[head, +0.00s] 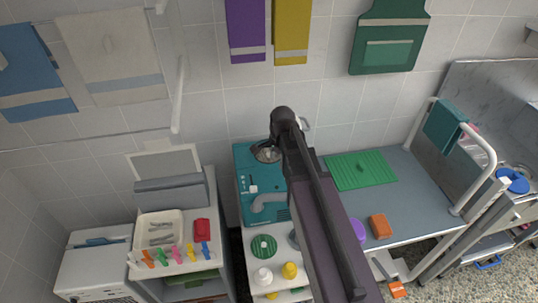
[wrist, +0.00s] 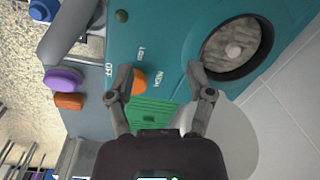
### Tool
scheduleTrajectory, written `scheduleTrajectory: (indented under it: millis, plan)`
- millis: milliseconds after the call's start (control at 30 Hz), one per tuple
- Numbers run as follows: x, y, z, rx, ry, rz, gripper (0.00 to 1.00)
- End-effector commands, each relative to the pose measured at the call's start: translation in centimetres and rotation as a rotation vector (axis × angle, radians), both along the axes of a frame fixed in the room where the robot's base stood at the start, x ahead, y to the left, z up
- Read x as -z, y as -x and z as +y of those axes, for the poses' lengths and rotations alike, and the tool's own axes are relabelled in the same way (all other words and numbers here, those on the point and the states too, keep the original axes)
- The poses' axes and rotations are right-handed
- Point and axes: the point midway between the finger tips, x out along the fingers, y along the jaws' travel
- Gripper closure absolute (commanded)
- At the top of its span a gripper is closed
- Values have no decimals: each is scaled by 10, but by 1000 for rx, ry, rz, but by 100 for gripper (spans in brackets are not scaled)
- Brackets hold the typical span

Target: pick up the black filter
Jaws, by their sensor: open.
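A round part with a dark rim and a mottled grey centre (wrist: 235,47) sits on the teal machine (wrist: 165,25). It also shows in the head view (head: 266,152), just left of my arm's end. I cannot tell for sure whether it is the black filter; no other clearly black filter shows. My gripper (wrist: 162,84) is open and empty in the wrist view, its fingers over the teal panel's edge. The round part lies beyond the right finger, apart from it. An orange knob (wrist: 139,82) shows beside the left finger. In the head view the fingers are mostly hidden.
The tiled wall (wrist: 280,110) is close on the right in the wrist view. A ribbed green mat (head: 360,170) lies on the grey table at right, with a purple item (head: 359,230) and an orange block (head: 381,226). A grey hose (head: 266,202) bends over the machine's front.

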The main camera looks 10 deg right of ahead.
Motion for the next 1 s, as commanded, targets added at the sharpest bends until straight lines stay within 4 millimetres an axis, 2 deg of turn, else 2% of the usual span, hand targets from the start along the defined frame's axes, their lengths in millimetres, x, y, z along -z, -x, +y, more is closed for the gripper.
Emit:
scheduleTrajectory:
  millis: [33, 100, 600, 800, 1000]
  plan:
    - [-7, -13, -1, 76, -7, 1, 32]
    - [-11, -25, -2, 189, -20, 2, 32]
    - [-39, -104, -7, 944, -110, 32, 32]
    - [-43, -117, -8, 1100, -132, 43, 32]
    - [-44, -120, -8, 1138, -136, 45, 32]
